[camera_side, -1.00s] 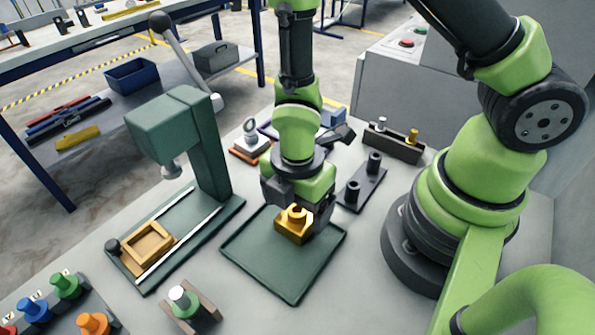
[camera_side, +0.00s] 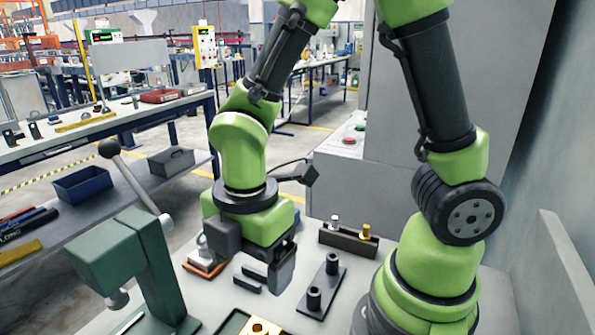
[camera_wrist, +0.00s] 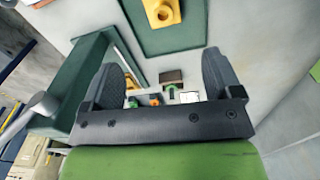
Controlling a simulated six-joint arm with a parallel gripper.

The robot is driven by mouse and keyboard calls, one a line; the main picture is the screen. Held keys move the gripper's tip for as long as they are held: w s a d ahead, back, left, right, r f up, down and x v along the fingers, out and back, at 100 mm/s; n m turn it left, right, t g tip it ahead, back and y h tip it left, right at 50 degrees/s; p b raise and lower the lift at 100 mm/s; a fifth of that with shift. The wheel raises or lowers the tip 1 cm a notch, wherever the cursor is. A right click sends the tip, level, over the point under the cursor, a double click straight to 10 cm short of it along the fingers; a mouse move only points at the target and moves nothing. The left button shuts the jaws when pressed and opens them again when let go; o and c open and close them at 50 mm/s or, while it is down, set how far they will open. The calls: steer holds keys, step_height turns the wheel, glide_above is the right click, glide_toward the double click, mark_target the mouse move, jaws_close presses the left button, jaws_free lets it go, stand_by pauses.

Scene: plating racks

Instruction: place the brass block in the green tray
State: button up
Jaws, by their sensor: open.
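The brass block (camera_side: 262,328) shows at the bottom edge of the side view, partly cut off. In the wrist view the brass block (camera_wrist: 162,12) sits on the floor of the green tray (camera_wrist: 190,40), clear of the tray's rim where I can see it. The tray also shows in the side view (camera_side: 232,322), mostly out of frame. My gripper (camera_side: 280,268) is open and empty, raised above the table and apart from the block. In the wrist view its two fingers (camera_wrist: 165,82) stand wide apart with nothing between them.
A green lever press (camera_side: 130,262) stands left of my gripper. A dark base with two posts (camera_side: 320,287) and a holder with two pegs (camera_side: 348,240) are to the right. A blue bin (camera_side: 83,186) is on the far bench's lower shelf.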

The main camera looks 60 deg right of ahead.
steer(key=s+d+r+m+t+y, duration=0.1)
steer(key=s+d+r+m+t, duration=0.2)
steer(key=r+m, duration=0.4)
steer(key=s+d+r+m+t, duration=0.3)
steer(key=r+m, duration=0.5)
steer(key=m, duration=0.6)
steer(key=shift+s+d+r+t+y, duration=0.15)
steer(key=shift+d+t+y, duration=0.2)
steer(key=shift+t+y, duration=0.05)
